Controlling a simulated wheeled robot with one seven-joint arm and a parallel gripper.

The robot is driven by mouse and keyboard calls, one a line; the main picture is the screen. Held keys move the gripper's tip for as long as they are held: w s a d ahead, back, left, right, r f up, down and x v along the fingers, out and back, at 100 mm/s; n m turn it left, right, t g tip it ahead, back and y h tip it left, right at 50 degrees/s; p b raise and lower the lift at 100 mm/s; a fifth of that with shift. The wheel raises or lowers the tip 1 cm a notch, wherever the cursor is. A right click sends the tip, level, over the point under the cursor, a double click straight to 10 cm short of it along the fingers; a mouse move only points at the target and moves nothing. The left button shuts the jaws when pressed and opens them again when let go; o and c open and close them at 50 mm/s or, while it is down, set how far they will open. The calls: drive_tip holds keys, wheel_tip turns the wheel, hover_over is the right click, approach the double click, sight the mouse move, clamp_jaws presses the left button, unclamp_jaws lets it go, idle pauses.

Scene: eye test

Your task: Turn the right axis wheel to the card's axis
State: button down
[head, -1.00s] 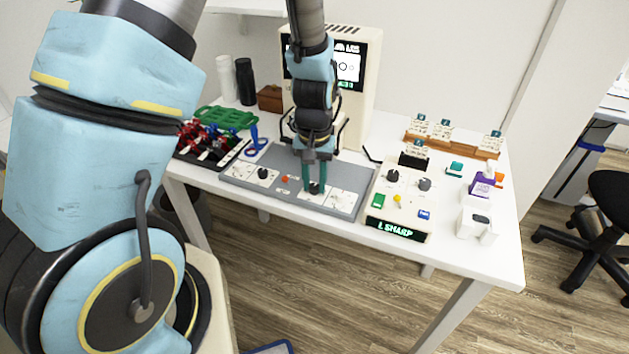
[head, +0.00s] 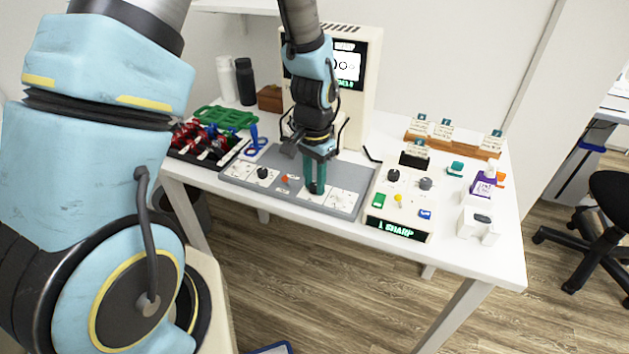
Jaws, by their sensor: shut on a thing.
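A grey panel (head: 292,200) lies on the table with white plates and small wheels on it. The right axis wheel (head: 316,190), a dark knob, stands on the right white plate, mostly hidden by the fingers. My gripper (head: 316,184) points down with its green fingers shut on this wheel. A pale knob (head: 340,200) sits to its right. A black left wheel (head: 263,173) and an orange lever (head: 286,180) are to its left. Which card gives the axis, and the wheel's exact angle, are too small to read.
A screen (head: 348,66) stands behind my arm, partly covered. A control box (head: 398,215) with knobs and a green-lit display is to the right. A black tray (head: 203,142) of red frames is at the left; card holders and small bottles are at the right. The front table edge is clear.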

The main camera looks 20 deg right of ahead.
sight(314, 185)
idle(0.3)
drive_tip(key=c, duration=0.6)
unclamp_jaws()
wheel_tip(314, 185, up, 11)
drive_tip(key=b, duration=0.1)
drive_tip(key=shift+b, duration=0.35)
drive_tip(key=a+r+n+t, duration=0.1)
drive_tip(key=a+n, duration=1)
drive_tip(key=a, duration=1.5)
drive_tip(key=shift+w+r+t, duration=0.2)
drive_tip(key=shift+r+t, duration=0.1)
drive_tip(key=shift+r, duration=0.35)
